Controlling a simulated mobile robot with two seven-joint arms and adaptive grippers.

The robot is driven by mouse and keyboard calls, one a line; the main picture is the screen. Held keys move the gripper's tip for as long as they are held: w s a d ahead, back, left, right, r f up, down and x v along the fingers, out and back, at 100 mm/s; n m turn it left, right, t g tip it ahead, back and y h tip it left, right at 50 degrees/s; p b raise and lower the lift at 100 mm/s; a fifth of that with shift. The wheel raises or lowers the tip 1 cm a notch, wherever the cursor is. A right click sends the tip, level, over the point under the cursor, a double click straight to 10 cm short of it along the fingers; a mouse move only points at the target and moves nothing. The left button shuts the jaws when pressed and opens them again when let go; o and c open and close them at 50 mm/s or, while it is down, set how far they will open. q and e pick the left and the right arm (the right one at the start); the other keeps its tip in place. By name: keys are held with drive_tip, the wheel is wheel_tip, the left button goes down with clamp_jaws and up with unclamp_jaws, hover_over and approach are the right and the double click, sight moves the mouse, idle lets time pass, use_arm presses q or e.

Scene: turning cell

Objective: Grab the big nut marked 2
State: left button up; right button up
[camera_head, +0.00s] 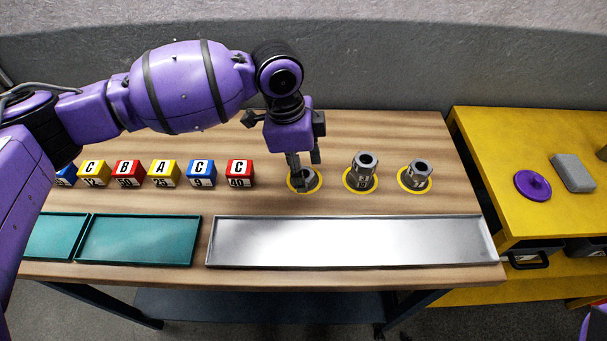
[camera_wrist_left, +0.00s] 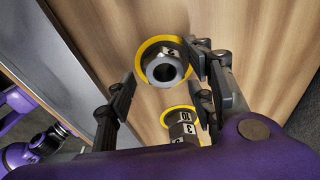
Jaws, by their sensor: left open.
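My left gripper (camera_head: 304,172) is open above the leftmost grey metal nut (camera_head: 305,182), which stands in a yellow ring. In the wrist view this nut (camera_wrist_left: 163,68) lies between the open fingers (camera_wrist_left: 162,64), its round hole facing up; I see no grip on it. The number on it is not readable, so I cannot tell if it is the one marked 2. A taller nut (camera_head: 363,168) stands in the middle ring; in the wrist view it (camera_wrist_left: 182,130) shows 10 and 3. A third nut (camera_head: 416,173) stands in the right ring, its marking unclear.
A long metal tray (camera_head: 350,260) lies in front of the nuts, with teal trays (camera_head: 135,262) to its left. Several lettered blocks, the nearest a red one (camera_head: 239,174), stand left of the gripper. A yellow bench (camera_head: 500,150) holds a purple lid-like disc (camera_head: 532,187) and a grey block (camera_head: 573,173).

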use_arm(q)
drive_tip(key=shift+d+f, duration=0.1)
drive_tip(key=shift+f, duration=0.45)
clamp_jaws()
